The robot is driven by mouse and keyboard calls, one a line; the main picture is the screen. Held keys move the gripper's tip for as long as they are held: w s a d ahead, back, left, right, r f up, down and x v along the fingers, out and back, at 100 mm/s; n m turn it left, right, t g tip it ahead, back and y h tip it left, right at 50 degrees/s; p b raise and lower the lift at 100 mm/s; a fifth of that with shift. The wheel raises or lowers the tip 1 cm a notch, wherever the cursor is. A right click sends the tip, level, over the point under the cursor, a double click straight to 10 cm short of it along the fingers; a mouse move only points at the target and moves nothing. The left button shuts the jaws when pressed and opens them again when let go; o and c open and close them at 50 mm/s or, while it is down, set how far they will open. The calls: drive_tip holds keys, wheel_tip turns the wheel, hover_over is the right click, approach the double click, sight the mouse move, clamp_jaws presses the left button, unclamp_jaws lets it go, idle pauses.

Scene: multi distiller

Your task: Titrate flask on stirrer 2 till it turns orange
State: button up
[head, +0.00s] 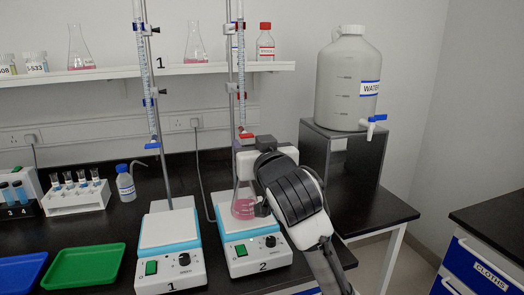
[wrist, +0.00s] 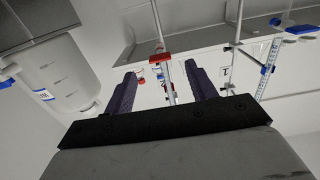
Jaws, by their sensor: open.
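A conical flask with pink liquid (head: 243,208) stands on stirrer 2 (head: 245,255), partly hidden by my arm. Above it hangs a clamped burette (head: 241,60) with a red stopcock (head: 247,135). My gripper (head: 246,145) is beside the lower end of this burette, just below the stopcock and above the flask; my arm hides part of it. In the wrist view my gripper (wrist: 160,80) has its two dark fingers apart, with nothing seen clamped between them. Red parts (wrist: 154,57) and a thin rod show beyond and between the fingers; contact cannot be told.
Stirrer 1 (head: 170,248) stands empty to the left, under a burette with a blue stopcock (head: 151,146). A wash bottle (head: 125,184), a vial rack (head: 78,198) and a green tray (head: 86,267) lie further left. A water carboy (head: 346,80) stands on a box at right.

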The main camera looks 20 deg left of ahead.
sight(248, 137)
drive_tip(key=p+x, duration=0.1)
drive_tip(key=x, duration=0.5)
drive_tip(key=shift+w+a, duration=0.2)
drive_tip(key=shift+w, duration=0.05)
